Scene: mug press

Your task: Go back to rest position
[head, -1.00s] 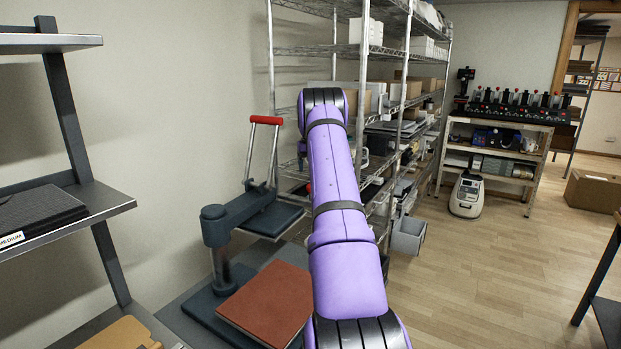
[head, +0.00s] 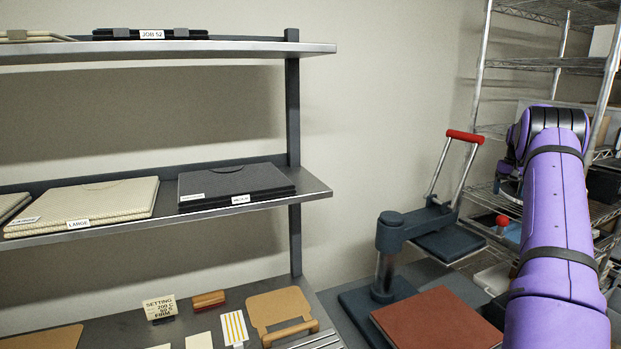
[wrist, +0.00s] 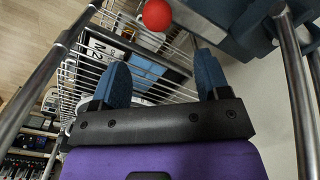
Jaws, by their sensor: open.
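My gripper shows in the wrist view (wrist: 160,85), with its two blue fingers spread apart and nothing between them. In the head view my purple arm reaches up the right side, and its end is hidden behind the arm's far bend. The heat press, with a red-topped lever handle (head: 464,136), a dark upper plate (head: 450,243) and a brown lower pad (head: 436,318), stands left of my arm. Its upper plate is swung aside from the pad. In the wrist view a red ball knob (wrist: 157,14) and blue-grey press parts (wrist: 240,30) are close beyond the fingers.
A grey shelf unit (head: 318,187) on the left holds pads labelled LARGE (head: 90,205) and a dark pad (head: 236,183). Its lower surface holds a setting card (head: 160,308) and a tan clipboard-like piece (head: 280,308). A wire rack (head: 545,62) stands behind my arm.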

